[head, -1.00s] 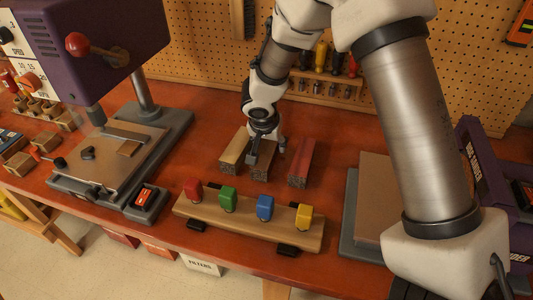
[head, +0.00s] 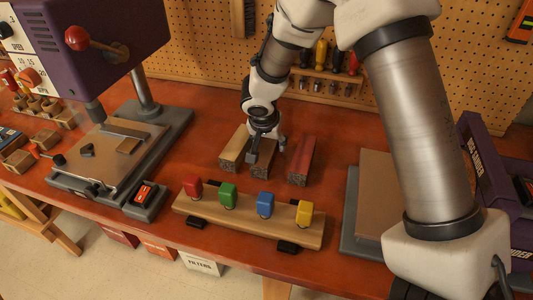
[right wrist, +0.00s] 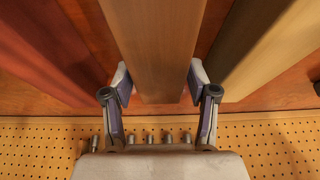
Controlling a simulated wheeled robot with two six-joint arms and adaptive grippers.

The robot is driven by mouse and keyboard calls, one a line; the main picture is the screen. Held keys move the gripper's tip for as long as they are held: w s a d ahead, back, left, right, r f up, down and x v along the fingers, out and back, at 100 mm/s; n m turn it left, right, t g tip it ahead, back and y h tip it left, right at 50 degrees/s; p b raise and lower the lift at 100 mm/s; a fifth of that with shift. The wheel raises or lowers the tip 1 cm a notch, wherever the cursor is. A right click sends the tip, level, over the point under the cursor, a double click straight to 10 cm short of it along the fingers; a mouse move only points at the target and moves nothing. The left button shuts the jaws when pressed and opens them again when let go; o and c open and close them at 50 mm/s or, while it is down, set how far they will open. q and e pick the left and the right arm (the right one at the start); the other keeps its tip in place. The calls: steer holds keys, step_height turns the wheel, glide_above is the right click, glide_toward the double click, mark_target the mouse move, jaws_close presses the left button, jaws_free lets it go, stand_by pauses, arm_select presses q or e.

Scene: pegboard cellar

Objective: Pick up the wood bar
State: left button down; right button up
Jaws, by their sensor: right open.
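Three bars lie side by side on the red-brown bench: a pale yellowish wood bar (head: 234,148), a mid-brown wood bar (head: 264,163) in the middle, and a dark red bar (head: 303,158). My right gripper (head: 267,151) is open over the middle brown bar, one finger on each side of it. In the right wrist view the brown bar (right wrist: 155,40) runs between the open fingers (right wrist: 160,84), with small gaps at both sides. The red bar (right wrist: 40,50) is on the left there and the pale bar (right wrist: 262,45) on the right. My left gripper is out of view.
A wooden block with red, green, blue and yellow knobs (head: 250,224) stands in front of the bars. A purple drill press (head: 95,35) is at left, a flat board (head: 371,195) at right. A tool rack (head: 328,85) and pegboard (head: 205,60) stand behind.

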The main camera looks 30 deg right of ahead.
mark_target(269, 140)
stand_by(0.4)
steer(key=c, duration=1.1)
steer(key=shift+o, duration=0.2)
steer(key=shift+r, duration=0.1)
steer(key=shift+r+p, duration=0.35)
steer(key=shift+p, duration=0.4)
step_height(269, 140, up, 10)
steer(key=shift+f, duration=0.25)
steer(key=shift+r+p, duration=0.1)
steer(key=shift+p, duration=0.2)
